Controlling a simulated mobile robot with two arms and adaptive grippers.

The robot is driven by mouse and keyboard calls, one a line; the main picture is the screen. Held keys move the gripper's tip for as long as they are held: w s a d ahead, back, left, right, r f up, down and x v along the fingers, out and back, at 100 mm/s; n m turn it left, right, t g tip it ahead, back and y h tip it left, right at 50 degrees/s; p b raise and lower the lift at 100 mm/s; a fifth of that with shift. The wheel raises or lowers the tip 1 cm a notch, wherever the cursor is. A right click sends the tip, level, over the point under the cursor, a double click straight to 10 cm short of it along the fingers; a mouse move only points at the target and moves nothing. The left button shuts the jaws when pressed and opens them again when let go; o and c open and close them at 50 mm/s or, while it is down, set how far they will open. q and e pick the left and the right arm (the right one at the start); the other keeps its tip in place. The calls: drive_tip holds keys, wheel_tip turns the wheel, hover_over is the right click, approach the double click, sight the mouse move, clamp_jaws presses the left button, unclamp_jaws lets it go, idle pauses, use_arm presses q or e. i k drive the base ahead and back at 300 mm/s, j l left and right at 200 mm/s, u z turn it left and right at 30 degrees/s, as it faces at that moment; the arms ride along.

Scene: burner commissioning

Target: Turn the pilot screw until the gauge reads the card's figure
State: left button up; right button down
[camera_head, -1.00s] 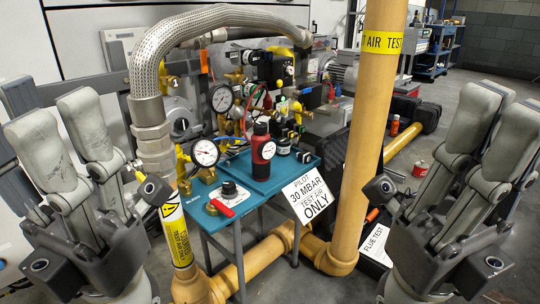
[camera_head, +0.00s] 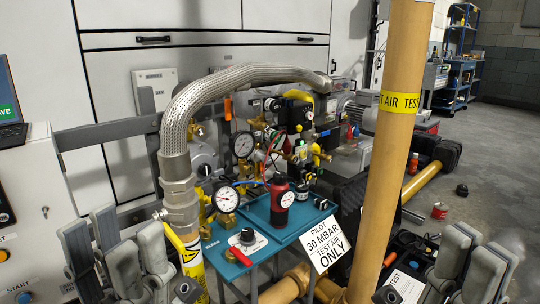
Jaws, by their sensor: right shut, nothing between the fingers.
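A red cylinder (camera_head: 280,207) carries another small gauge (camera_head: 286,199). A black knob (camera_head: 247,235) sits on a pale plate at the bench front. I cannot tell which part is the pilot screw. My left gripper (camera_head: 112,232) is low at the left, apart from the bench; its opening is unclear. My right gripper (camera_head: 472,240) is shut and empty, low at the right.
A tan upright pipe (camera_head: 395,165) stands between the bench and my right gripper. A braided hose (camera_head: 235,80) arches over the back. A red-handled lever (camera_head: 240,257) lies at the bench front. A grey control box (camera_head: 30,215) is at far left.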

sight(269, 160)
drive_tip(key=i+l, duration=0.15)
drive_tip(key=l, duration=0.2)
drive_tip(key=i+l, duration=0.15)
drive_tip(key=l, duration=0.2)
drive_tip(key=i+l, duration=0.15)
drive_tip(key=l, duration=0.2)
drive_tip(key=i+l+z, duration=0.1)
drive_tip(key=l, duration=0.25)
drive_tip(key=i+l, duration=0.2)
drive_tip(key=l, duration=0.1)
